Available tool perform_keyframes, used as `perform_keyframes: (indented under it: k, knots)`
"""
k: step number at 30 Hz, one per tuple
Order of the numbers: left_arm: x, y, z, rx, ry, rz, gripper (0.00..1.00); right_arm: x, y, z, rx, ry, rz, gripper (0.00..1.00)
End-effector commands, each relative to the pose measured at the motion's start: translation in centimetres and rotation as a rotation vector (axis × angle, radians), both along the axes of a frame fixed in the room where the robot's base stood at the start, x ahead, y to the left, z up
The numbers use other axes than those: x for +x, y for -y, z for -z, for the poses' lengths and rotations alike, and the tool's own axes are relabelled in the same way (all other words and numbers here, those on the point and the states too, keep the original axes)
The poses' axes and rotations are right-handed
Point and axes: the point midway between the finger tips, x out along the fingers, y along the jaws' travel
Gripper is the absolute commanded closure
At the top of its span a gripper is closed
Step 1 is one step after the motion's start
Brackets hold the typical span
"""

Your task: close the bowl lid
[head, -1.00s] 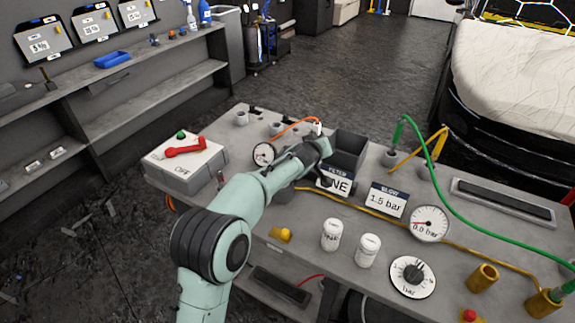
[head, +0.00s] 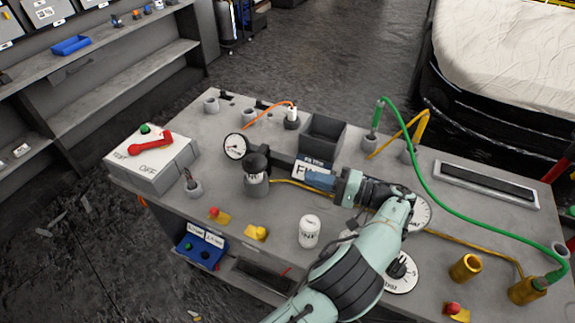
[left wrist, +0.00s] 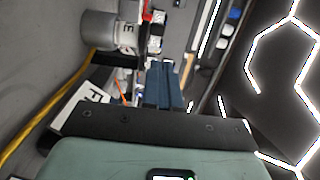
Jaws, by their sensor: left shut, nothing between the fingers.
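A grey cylinder that looks like the bowl shows in the left wrist view (left wrist: 99,30). My left gripper (head: 310,180) points left toward the bowl, in front of the filter sign, apart from the bowl. Its bluish fingers (left wrist: 165,68) are together and empty. My right gripper is out of view.
An open dark bin (head: 322,137) and the filter sign (head: 299,169) are beside my gripper. A white jar (head: 309,231) stands in front. A switch box (head: 150,155) and a gauge (head: 235,147) are left. A green hose (head: 430,170) arches at right.

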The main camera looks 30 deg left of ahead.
Motion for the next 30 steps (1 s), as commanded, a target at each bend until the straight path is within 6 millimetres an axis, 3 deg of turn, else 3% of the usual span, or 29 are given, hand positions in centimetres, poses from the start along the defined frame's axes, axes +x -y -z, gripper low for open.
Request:
perform_keyframes:
  k: [18, 24, 30]
  knots:
    - [-2.1, -11.3, 0.0, -0.005, 0.002, -0.002, 1.0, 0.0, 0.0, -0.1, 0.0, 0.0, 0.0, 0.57]
    - [-2.4, -13.1, 0.0, -0.006, 0.003, -0.001, 1.0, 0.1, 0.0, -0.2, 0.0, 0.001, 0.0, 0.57]
    - [-2.4, -13.5, 0.1, -0.006, 0.003, 0.001, 1.0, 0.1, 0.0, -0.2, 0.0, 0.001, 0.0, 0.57]
